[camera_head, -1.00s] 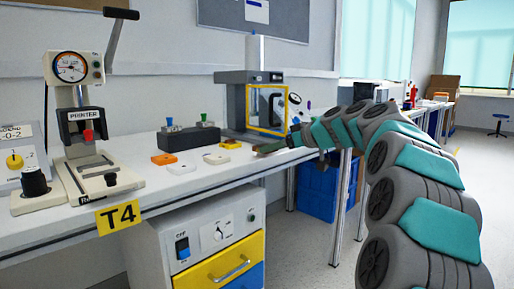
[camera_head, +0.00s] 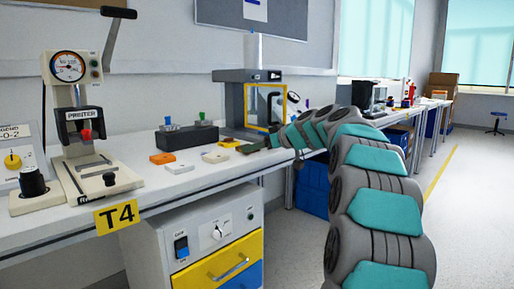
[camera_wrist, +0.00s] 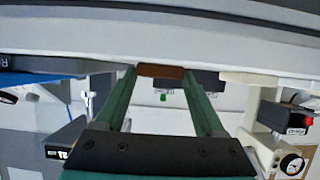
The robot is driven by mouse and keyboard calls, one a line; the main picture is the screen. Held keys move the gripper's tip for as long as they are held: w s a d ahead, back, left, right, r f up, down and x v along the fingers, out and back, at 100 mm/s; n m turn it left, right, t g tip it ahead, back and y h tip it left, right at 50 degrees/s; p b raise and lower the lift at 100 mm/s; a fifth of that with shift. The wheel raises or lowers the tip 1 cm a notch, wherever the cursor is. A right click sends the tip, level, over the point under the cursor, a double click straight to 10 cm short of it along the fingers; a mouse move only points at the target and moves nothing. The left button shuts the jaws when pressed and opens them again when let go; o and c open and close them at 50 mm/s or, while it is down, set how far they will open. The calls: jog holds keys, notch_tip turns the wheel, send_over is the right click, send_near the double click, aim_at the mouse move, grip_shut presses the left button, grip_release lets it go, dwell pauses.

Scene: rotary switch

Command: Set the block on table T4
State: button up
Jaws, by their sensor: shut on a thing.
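Table T4 (camera_head: 200,183) is the long white-topped bench at left, with a yellow T4 label (camera_head: 117,215) on its front edge. My gripper (camera_head: 248,149) is low over the right part of the tabletop, in front of the grey machine with the yellow frame. In the wrist view, my gripper (camera_wrist: 161,76) has its two green fingers shut on a reddish-brown block (camera_wrist: 160,71) at their tips. The head view does not show the block clearly. I cannot tell whether the block touches the tabletop.
The yellow-framed machine (camera_head: 265,105) is close behind my gripper. A press (camera_head: 82,140) stands at left.

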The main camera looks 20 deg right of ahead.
jog(key=shift+f, duration=0.15)
jog(key=o, duration=1.1)
jog(key=shift+r, duration=0.2)
jog(key=shift+s+r, duration=0.1)
jog(key=shift+s, duration=0.05)
jog(key=v, duration=1.1)
jog(key=shift+s+d, duration=0.15)
jog(key=shift+s, duration=0.2)
